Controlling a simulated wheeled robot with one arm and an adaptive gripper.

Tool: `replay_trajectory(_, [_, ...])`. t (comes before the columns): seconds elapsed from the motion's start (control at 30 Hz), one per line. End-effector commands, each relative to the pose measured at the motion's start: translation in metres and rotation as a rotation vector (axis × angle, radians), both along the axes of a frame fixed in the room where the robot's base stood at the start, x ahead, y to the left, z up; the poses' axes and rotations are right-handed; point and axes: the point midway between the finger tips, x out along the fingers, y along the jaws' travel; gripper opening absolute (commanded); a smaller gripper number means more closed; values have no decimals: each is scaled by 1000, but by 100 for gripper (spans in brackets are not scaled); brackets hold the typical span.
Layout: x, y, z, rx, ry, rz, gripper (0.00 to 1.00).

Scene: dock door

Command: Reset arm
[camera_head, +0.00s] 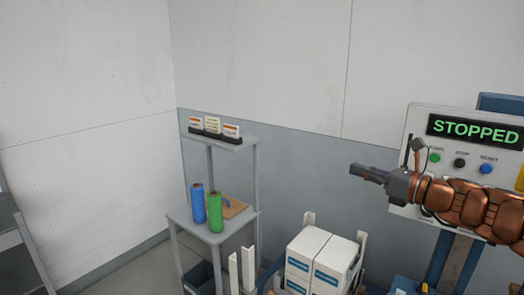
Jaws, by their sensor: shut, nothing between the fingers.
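My gripper (369,173) is at the end of my copper-coloured arm, which reaches in from the right edge. Its dark fingers point left and are shut with nothing between them. It is in front of the grey wall, to the left of a control panel (417,118). The panel's screen reads "STOPPED" in green letters. Below the screen are a green button (435,158), a black button (460,163) and a blue button (486,169). My arm hides the lower part of the panel.
A grey stand (179,213) holds a blue cylinder (198,204), a green cylinder (215,212) and a brown board. Its upper shelf (247,141) holds small labelled cards. White boxes (318,262) are stacked at the bottom centre. The space left of my gripper looks free.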

Motion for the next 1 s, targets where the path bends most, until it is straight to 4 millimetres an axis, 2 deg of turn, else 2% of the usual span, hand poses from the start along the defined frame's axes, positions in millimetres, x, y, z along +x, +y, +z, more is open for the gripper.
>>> replay_trajectory(0.03, [-13, 30, -3, -92, -32, 66, 0])
replay_trajectory(0.1, [-33, 68, -14, -229, -80, 161, 0])
replay_trajectory(0.2, [-67, 115, -32, -434, -164, 304, 0])
replay_trajectory(0.3, [-108, 153, -60, -639, -252, 468, 0])
replay_trajectory(0.4, [-153, 179, -92, -842, -351, 652, 0])
replay_trajectory(0.47, [-183, 187, -115, -965, -411, 771, 0])
replay_trajectory(0.57, [-231, 187, -151, -1157, -511, 986, 0])
replay_trajectory(0.6, [-251, 183, -165, -1225, -549, 1077, 0])
replay_trajectory(0.7, [-296, 161, -197, -1378, -631, 1309, 0])
replay_trajectory(0.8, [-335, 131, -220, -1485, -693, 1535, 0])
replay_trajectory(0.9, [-365, 100, -233, -1549, -731, 1725, 0])
replay_trajectory(1.0, [-385, 77, -240, -1573, -750, 1863, 0])
